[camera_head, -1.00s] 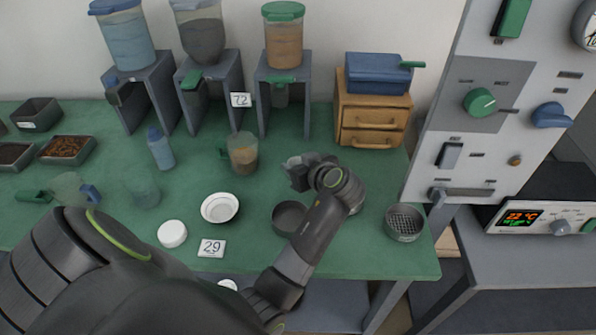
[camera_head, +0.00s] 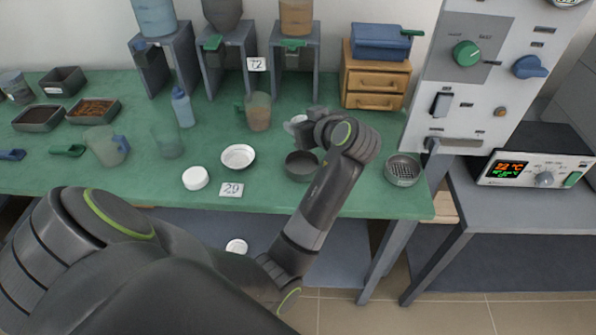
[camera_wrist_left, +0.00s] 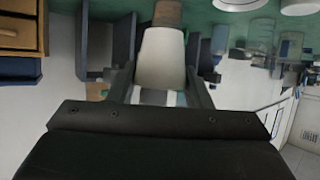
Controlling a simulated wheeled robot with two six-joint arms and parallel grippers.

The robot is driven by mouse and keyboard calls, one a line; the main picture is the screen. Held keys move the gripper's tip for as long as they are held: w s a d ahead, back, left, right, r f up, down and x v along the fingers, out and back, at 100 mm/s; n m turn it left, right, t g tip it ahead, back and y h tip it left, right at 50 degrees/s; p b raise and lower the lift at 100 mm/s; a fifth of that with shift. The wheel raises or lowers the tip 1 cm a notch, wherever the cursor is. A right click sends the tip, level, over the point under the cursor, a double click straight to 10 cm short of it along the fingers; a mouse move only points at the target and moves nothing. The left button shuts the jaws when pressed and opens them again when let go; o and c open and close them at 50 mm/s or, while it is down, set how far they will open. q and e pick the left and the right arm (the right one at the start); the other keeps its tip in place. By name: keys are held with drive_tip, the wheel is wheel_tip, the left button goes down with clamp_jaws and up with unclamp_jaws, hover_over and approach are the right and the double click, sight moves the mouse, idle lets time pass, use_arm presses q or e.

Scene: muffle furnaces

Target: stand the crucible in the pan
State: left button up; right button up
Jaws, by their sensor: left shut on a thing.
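My left gripper (camera_head: 300,124) is shut on a pale, tapered crucible (camera_wrist_left: 161,58), which shows between the fingers in the left wrist view. In the head view only a small pale part of the crucible (camera_head: 296,121) shows beside the gripper. It is held above the green table, behind a dark round pan (camera_head: 301,166). My own arm covers the pan's right edge. The pan looks empty. My right gripper is not in view.
A white dish (camera_head: 238,157), a white lid (camera_head: 195,178) and a "29" card (camera_head: 231,190) lie left of the pan. A beaker (camera_head: 258,111) stands close behind. A mesh-bottomed round tin (camera_head: 402,171) stands near the table's right edge.

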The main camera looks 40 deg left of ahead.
use_arm(q)
drive_tip(key=f, duration=0.3)
drive_tip(key=shift+s+f, duration=0.1)
drive_tip(key=shift+s, duration=0.1)
drive_tip(key=f, duration=0.4)
drive_tip(key=shift+w+a+f, duration=0.1)
drive_tip(key=shift+w+f, duration=0.2)
wheel_tip(320, 180, down, 2)
drive_tip(key=shift+f, duration=0.4)
drive_tip(key=o, duration=0.7)
drive_tip(key=shift+c, duration=0.2)
drive_tip(key=o, duration=0.3)
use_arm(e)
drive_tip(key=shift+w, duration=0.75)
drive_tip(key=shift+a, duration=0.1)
